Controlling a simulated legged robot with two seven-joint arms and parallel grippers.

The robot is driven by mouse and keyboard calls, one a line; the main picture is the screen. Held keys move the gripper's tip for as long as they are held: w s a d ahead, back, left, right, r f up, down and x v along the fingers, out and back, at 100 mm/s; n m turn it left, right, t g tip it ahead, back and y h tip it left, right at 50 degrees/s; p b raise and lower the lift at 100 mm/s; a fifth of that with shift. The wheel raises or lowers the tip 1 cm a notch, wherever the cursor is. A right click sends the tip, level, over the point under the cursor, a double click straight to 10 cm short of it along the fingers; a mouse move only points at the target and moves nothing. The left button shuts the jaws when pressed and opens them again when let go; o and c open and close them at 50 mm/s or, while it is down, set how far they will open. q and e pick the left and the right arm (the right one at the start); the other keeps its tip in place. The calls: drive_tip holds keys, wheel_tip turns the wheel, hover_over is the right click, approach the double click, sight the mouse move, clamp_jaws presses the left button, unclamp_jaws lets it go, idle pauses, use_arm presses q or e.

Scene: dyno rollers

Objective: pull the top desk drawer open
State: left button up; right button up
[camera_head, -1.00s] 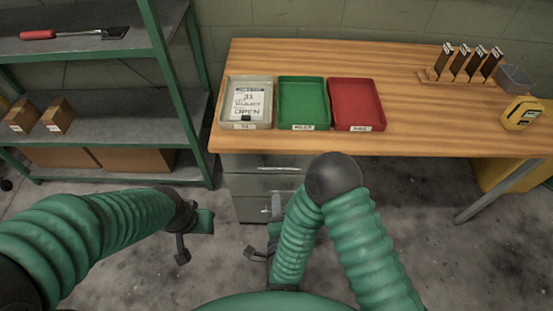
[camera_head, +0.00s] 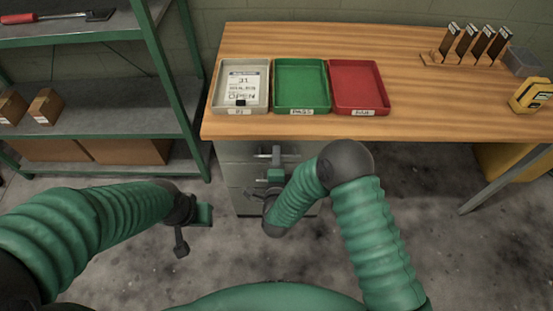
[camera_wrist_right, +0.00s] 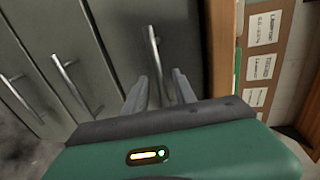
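The grey desk drawer unit (camera_head: 238,150) stands under the left end of the desk. The top drawer's bar handle (camera_head: 262,154) is partly hidden by my right gripper (camera_head: 275,167), which is just in front of it. In the right wrist view the top drawer handle (camera_wrist_right: 153,50) lies between the two spread fingers of my right gripper (camera_wrist_right: 159,88). The fingers look open; contact with the handle cannot be told. The top drawer front looks flush with the drawers beside it. My left gripper (camera_head: 192,220) hangs away from the desk at the left; its finger opening is unclear.
The wooden desktop (camera_head: 400,125) overhangs the drawers and holds grey (camera_head: 241,110), green (camera_head: 301,85) and red (camera_head: 357,85) trays. Green metal shelving (camera_head: 170,80) stands close on the left. The floor (camera_head: 140,275) before the drawers is clear apart from my arms.

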drive_tip(key=shift+w, duration=0.3)
drive_tip(key=shift+c, duration=0.4)
clamp_jaws()
drive_tip(key=shift+s+f, duration=0.1)
drive_tip(key=shift+s, duration=0.05)
idle(0.7)
